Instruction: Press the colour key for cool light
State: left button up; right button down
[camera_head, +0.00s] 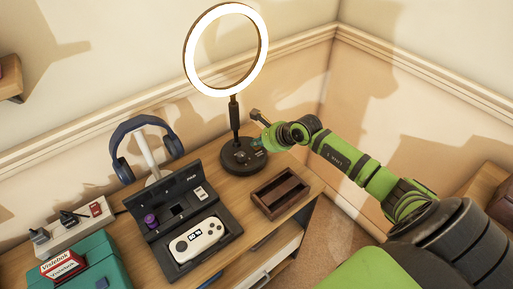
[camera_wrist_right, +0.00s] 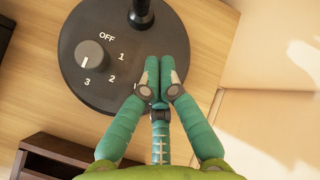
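The ring lamp (camera_head: 188,55) is lit with a warm-white glow and stands upright on a round black base (camera_head: 232,163). In the right wrist view the base (camera_wrist_right: 125,30) carries a dark dial (camera_wrist_right: 91,55) labelled OFF, 1, 2 and 3. The dial's white mark points down, towards the 3. My right gripper (camera_head: 262,143) is over the right part of the base. In the wrist view its green fingertips (camera_wrist_right: 159,72) are together, with nothing between them. They cover part of the base, and I see no colour key. I cannot tell whether they touch it. My left gripper is not in view.
A brown wooden tray (camera_head: 262,204) sits just in front of the base. A black case with a white game console (camera_head: 197,240) and a headphone stand (camera_head: 150,158) are to the left. The wall is close behind the lamp.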

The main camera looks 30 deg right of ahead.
aim_at(258, 148)
jog(key=shift+f, duration=0.1)
dwell(0.4)
jog(key=shift+r+p, duration=0.3)
jog(key=shift+r, duration=0.3)
jog(key=shift+r, duration=0.1)
jog(key=shift+r+p, duration=1.95)
jog(key=shift+r, duration=0.9)
